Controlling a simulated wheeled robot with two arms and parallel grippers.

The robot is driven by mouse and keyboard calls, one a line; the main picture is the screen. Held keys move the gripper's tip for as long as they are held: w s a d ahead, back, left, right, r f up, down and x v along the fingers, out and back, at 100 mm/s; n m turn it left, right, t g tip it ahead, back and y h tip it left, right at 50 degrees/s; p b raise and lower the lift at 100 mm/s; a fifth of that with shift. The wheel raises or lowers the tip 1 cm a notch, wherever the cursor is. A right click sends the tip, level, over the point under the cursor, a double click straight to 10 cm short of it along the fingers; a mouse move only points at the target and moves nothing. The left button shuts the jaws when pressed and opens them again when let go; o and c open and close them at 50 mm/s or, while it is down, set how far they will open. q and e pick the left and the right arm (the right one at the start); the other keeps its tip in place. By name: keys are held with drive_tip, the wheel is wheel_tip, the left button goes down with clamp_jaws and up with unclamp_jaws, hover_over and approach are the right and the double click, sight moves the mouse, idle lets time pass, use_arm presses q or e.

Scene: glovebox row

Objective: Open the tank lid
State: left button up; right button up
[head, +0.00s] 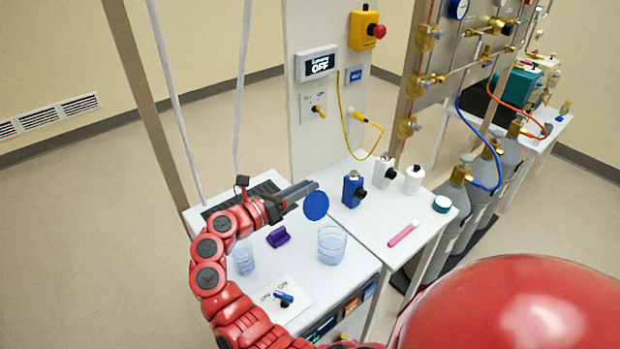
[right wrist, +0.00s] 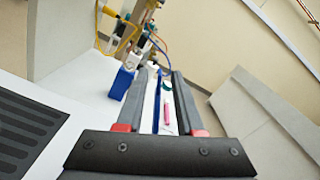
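A round blue lid (head: 316,206) stands on edge, tilted up, just beyond my right gripper's fingertips (head: 312,187). A clear glass tank with water (head: 332,248) is just below it, its top uncovered. I cannot tell whether lid and tank are joined. In the right wrist view the blue lid (right wrist: 156,105) shows edge-on as a thin strip between the two fingers of my right gripper (right wrist: 159,74). Gaps show on both sides of it, so the fingers look open around it. My left gripper is not in view.
A purple holder (head: 278,237), a second glass (head: 243,258) and a blue-handled valve (head: 284,298) are on the left bench. A blue bottle (head: 352,190), white bottles (head: 414,180) and a pink marker (head: 403,233) are on the right bench. A wall panel (head: 316,64) rises behind.

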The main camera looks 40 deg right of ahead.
drive_tip(key=shift+w+d, duration=0.1)
drive_tip(key=shift+d, duration=0.9)
drive_tip(key=shift+c, duration=0.2)
clamp_jaws()
drive_tip(key=shift+f, duration=0.1)
idle(0.5)
